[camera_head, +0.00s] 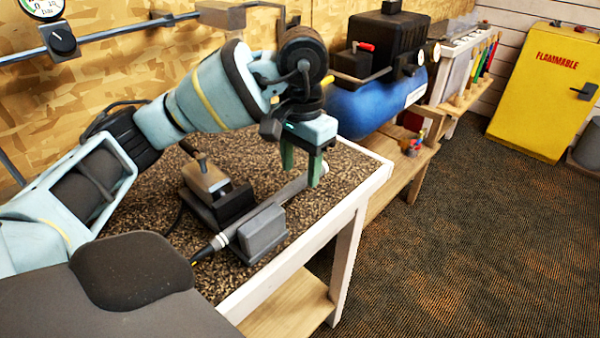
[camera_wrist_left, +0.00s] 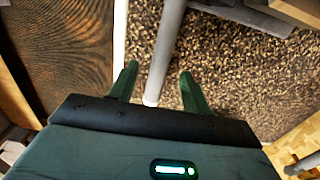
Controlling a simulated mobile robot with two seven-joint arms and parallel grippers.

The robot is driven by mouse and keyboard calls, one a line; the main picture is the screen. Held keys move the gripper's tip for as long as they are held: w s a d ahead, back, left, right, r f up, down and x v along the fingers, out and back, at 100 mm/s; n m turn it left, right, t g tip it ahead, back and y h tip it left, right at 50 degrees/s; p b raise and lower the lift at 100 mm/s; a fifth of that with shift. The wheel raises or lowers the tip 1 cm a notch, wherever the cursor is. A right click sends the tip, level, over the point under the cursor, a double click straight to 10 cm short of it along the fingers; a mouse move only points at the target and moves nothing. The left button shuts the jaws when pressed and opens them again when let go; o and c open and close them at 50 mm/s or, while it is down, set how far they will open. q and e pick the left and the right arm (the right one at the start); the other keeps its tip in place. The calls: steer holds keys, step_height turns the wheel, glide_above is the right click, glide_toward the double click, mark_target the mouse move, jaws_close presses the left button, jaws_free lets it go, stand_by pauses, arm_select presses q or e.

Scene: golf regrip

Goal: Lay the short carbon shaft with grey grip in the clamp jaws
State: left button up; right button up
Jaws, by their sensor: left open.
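The short shaft with its grey grip (camera_head: 284,192) lies slanting over the bench. My left gripper (camera_head: 301,174) points down at the grip's near end, open. In the left wrist view the grey grip (camera_wrist_left: 166,45) passes between the spread green fingers of the left gripper (camera_wrist_left: 158,70), its butt close to the palm. My right gripper is out of view.
The bench top (camera_head: 335,160) is speckled brown with a pale front edge (camera_head: 310,240). A blue compressor (camera_head: 375,105) stands beyond the bench.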

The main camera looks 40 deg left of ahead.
arm_select(q)
step_height(320, 180, up, 5)
steer(key=shift+r+p, duration=0.2)
steer(key=shift+p, duration=0.35)
stand_by(0.4)
